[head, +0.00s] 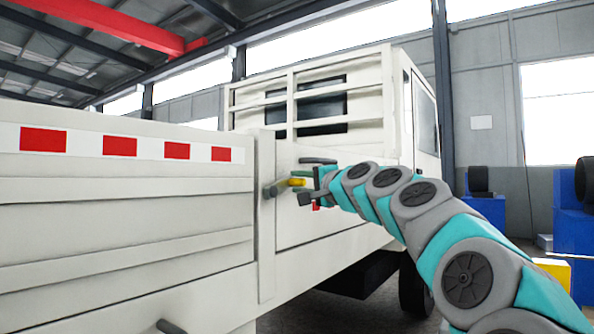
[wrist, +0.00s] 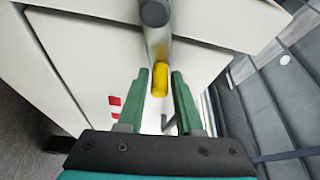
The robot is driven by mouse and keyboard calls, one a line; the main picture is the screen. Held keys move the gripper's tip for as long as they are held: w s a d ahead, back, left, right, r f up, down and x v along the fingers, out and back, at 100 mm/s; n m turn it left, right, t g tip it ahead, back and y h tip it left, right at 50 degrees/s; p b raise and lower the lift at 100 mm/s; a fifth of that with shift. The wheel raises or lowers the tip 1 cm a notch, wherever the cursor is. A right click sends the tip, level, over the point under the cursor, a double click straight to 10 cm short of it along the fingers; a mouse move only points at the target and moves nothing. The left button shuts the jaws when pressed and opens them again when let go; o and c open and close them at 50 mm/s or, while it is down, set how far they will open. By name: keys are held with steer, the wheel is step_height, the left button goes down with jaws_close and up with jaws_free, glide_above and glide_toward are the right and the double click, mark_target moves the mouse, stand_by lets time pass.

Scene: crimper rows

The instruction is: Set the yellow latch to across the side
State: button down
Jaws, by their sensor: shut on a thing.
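The yellow latch (head: 297,182) is on the white truck's side, by the upright post between the two side panels. In the wrist view its yellow grip (wrist: 160,79) lies between my green fingers, with a grey metal shank running up to a dark rounded end. My gripper (wrist: 160,74) is shut on the yellow grip. In the head view my gripper (head: 309,183) reaches the latch from the right and hides part of it. The exact angle of the latch against the side is hard to tell.
The white side panel (head: 130,215) with red marks fills the left. The post (head: 266,225) stands beside the latch. The truck cab (head: 415,110) rises behind. Blue stands (head: 574,235) and a yellow box (head: 555,270) are at the right, beyond my arm.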

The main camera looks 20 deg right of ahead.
steer(key=shift+w+d+f+m+g, duration=0.15)
steer(key=shift+f+m+g, duration=0.75)
steer(key=shift+m, duration=0.7)
steer(key=shift+f, duration=0.25)
steer(key=c, duration=0.7)
jaws_free()
steer(key=shift+r, duration=0.1)
steer(key=shift+f+b+v, duration=0.15)
steer(key=shift+b+v, duration=0.1)
steer(key=shift+v, duration=1.7)
steer(key=shift+f+b+v, duration=0.1)
steer(key=shift+b+v, duration=0.1)
steer(key=shift+v, duration=1.75)
